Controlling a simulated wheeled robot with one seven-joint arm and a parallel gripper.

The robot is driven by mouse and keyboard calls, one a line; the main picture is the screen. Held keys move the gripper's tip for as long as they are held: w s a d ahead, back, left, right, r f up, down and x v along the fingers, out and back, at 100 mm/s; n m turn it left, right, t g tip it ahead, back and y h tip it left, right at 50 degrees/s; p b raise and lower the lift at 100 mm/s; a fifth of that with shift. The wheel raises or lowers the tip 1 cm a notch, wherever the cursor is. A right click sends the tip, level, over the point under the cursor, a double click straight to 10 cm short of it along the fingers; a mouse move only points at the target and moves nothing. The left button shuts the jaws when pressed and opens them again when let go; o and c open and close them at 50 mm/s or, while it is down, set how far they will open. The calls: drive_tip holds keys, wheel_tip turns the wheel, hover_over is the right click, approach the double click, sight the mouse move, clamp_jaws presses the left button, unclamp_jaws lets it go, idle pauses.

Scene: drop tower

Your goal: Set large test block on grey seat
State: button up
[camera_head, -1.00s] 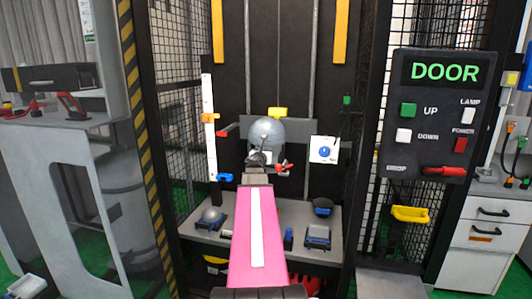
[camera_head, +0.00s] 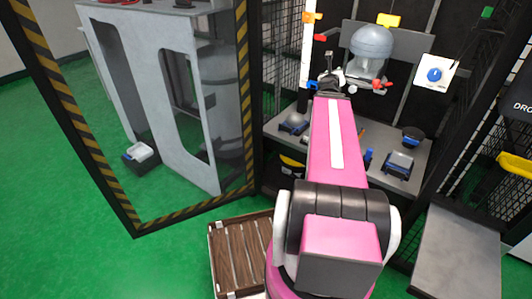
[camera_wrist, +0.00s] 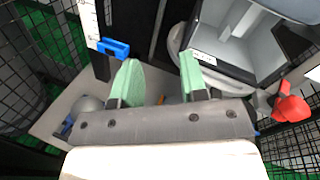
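My gripper (camera_head: 328,78) is raised in front of the drop tower, just left of and below a grey domed head (camera_head: 371,42). In the wrist view its two green-tipped fingers (camera_wrist: 160,75) are apart with nothing between them. On the grey tower shelf (camera_head: 320,150) stand a low holder with a rounded grey top (camera_head: 294,123), a flat grey-topped holder with blue parts (camera_head: 400,162) and a dark cup-shaped holder (camera_head: 413,136). I cannot tell which of these is the grey seat. I cannot make out the large test block; my arm hides part of the shelf.
A wooden slatted crate (camera_head: 238,258) stands on the floor left of my arm. A striped-frame panel (camera_head: 137,226) and mesh walls flank the tower's left side. A white dial plate (camera_head: 435,73) is at right. A grey platform (camera_head: 455,245) stands front right. Green floor at left is mostly clear.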

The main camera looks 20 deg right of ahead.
drive_tip(key=w+a+f+n+g+y, duration=0.1)
drive_tip(key=w+a+f+n+y, duration=0.1)
drive_tip(key=a+f+n+y, duration=0.7)
drive_tip(key=w+a+f+n+g+y, duration=0.2)
drive_tip(key=a+f+n, duration=0.4)
drive_tip(key=a+n, duration=0.75)
drive_tip(key=s+a+f+n+g+h, duration=0.1)
drive_tip(key=s+a+f+n+g, duration=1)
drive_tip(key=s+a+f+n, duration=0.2)
wheel_tip(320, 180, down, 2)
drive_tip(key=s+n, duration=0.2)
drive_tip(key=n, duration=0.1)
drive_tip(key=shift+s, duration=0.4)
